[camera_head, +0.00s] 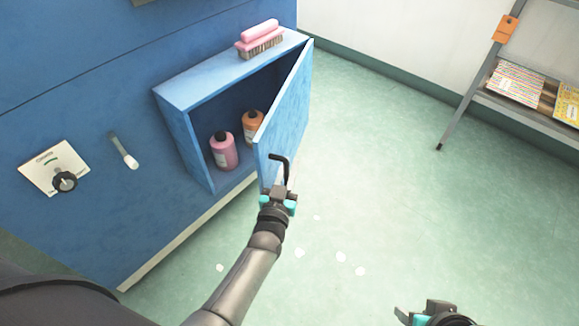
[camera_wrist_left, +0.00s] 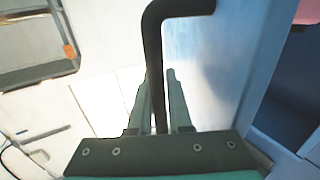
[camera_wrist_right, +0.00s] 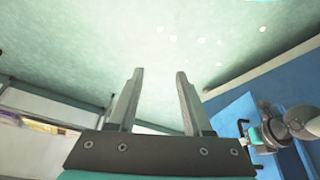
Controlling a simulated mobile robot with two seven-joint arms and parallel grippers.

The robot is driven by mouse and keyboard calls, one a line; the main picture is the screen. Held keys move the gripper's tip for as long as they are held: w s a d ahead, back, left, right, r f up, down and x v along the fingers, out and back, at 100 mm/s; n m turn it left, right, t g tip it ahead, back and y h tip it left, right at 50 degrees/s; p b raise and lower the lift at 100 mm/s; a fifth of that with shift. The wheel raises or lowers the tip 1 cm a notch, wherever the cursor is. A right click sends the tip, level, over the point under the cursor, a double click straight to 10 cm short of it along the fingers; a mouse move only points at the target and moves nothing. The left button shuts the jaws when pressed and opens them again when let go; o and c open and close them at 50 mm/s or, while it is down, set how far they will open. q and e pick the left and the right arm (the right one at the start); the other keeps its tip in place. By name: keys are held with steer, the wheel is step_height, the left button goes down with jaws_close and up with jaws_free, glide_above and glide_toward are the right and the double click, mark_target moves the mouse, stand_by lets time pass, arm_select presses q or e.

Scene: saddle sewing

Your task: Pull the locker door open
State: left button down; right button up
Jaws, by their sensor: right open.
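The blue locker (camera_head: 175,92) is fixed on the blue wall, and its door (camera_head: 288,110) stands wide open, swung out to the right. A black bent handle (camera_head: 286,168) is on the door's outer face. My left gripper (camera_head: 279,188) is at the handle. In the left wrist view the handle (camera_wrist_left: 153,60) passes between its two fingers, which are closed on it. The door's face (camera_wrist_left: 215,60) shows just beside the handle. My right gripper (camera_head: 428,312) is low at the bottom right, away from the locker. Its fingers (camera_wrist_right: 160,95) are apart and empty.
A pink bottle (camera_head: 223,151) and an orange bottle (camera_head: 253,127) stand inside the locker. A pink brush (camera_head: 260,38) lies on top. A dial panel (camera_head: 55,168) and a white lever (camera_head: 123,150) are on the wall. A shelf rack (camera_head: 520,95) stands at right.

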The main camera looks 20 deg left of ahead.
mark_target(285, 180)
arm_select(q)
steer(key=c, duration=1.1)
jaws_free()
steer(key=shift+f, duration=0.1)
arm_select(e)
steer(key=shift+w+a+r, duration=0.1)
arm_select(q)
steer(key=s+p, duration=0.1)
steer(key=s, duration=0.3)
steer(key=s+p, duration=0.1)
steer(key=s, duration=0.1)
steer(key=shift+d+p, duration=0.3)
steer(key=shift+d, duration=0.05)
steer(key=s, duration=0.3)
steer(key=s+p, duration=0.1)
steer(key=s, duration=0.2)
steer(key=s+d+p, duration=0.1)
steer(key=s, duration=0.2)
steer(key=shift+s, duration=0.1)
arm_select(e)
step_height(285, 180, down, 10)
steer(key=s+g, duration=0.1)
steer(key=s, duration=0.1)
steer(key=shift+s+d+g, duration=0.15)
steer(key=shift+d+g, duration=0.15)
steer(key=shift+g, duration=0.1)
